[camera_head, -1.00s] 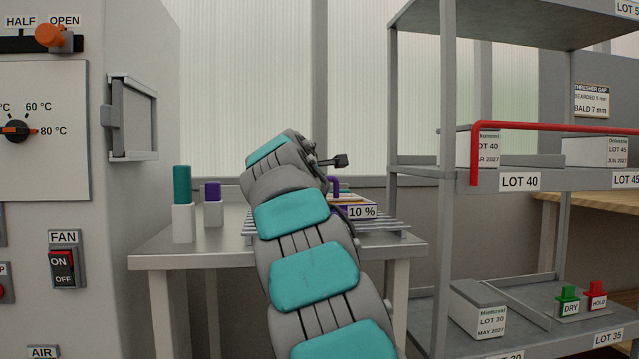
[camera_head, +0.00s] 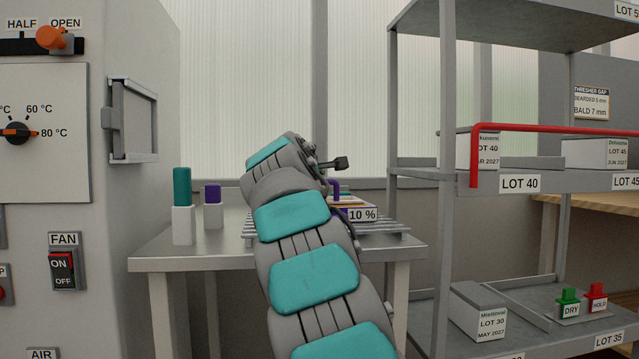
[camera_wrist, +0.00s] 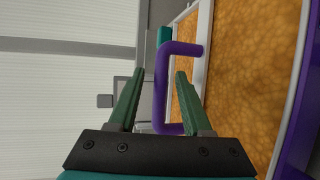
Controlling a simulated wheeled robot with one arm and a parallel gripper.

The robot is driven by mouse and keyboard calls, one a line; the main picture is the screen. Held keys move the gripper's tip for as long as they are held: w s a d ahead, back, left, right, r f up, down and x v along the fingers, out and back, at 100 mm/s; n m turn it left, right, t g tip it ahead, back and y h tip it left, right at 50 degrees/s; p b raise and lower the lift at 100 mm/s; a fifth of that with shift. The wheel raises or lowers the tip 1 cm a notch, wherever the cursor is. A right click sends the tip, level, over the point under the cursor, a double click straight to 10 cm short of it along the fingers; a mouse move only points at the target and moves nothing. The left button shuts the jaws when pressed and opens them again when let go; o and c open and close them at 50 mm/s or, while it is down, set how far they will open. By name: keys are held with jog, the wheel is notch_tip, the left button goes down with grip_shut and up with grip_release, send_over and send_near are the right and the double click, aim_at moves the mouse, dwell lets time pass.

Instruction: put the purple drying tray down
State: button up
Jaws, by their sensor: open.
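The purple drying tray shows in the wrist view by its purple handle (camera_wrist: 162,90), a light rim and a purple side wall (camera_wrist: 301,140). Orange-brown grain fills it. My gripper (camera_wrist: 160,72) is open, with its two green fingers apart on either side of the handle's bar, not closed on it. In the head view only a bit of the purple handle (camera_head: 335,187) shows past my arm, above the slatted rack on the table. Most of the tray and my gripper are hidden there behind the arm. I cannot tell if the tray rests fully on the rack.
The metal table (camera_head: 155,254) carries a slatted rack (camera_head: 385,230) with a "10 %" label (camera_head: 362,214) above it. Teal-topped (camera_head: 182,185) and purple-topped (camera_head: 213,193) blocks stand at its left. The dryer cabinet (camera_head: 140,50) is left; a shelf with a red rail (camera_head: 550,127) is right.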

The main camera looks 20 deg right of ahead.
jog(key=v, duration=1.2)
